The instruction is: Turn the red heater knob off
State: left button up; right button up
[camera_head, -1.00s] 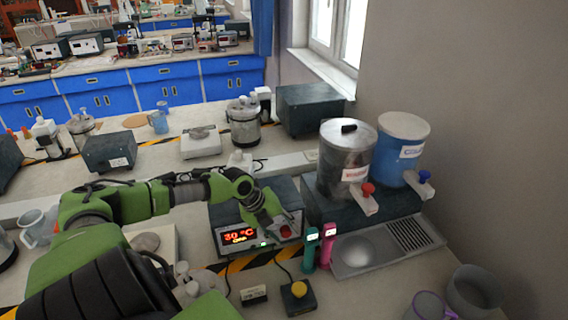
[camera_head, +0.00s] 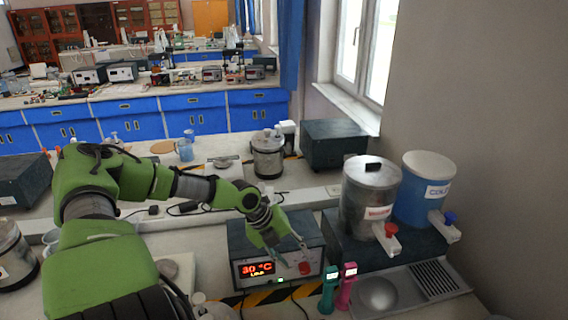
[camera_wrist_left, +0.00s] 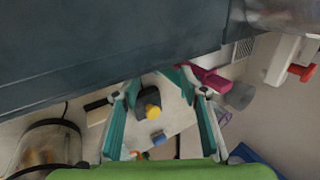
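The heater (camera_head: 300,231) is a dark box with a pale front on the bench. Its display (camera_head: 257,269) reads 30 °C in red with a small yellow line below. The red heater knob (camera_head: 305,268) sits at the right of this front. My left gripper (camera_head: 293,252) is at the heater's front edge, close above and left of the knob. In the left wrist view its fingers (camera_wrist_left: 162,118) are spread apart with nothing held. I cannot tell whether a finger touches the knob. The knob does not show in the wrist view. My right gripper is not in view.
Green (camera_head: 329,289) and pink (camera_head: 347,286) handheld devices stand right of the heater's front. A steel urn (camera_head: 371,195) with a red tap and a blue one (camera_head: 424,190) stand behind. A yellow button (camera_wrist_left: 152,111) shows between my fingers in the wrist view.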

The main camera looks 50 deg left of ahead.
pick_arm(q)
jog(key=v, duration=0.4)
jog(key=shift+s+a+r, duration=0.2)
jog(key=shift+a, duration=0.05)
dwell(0.4)
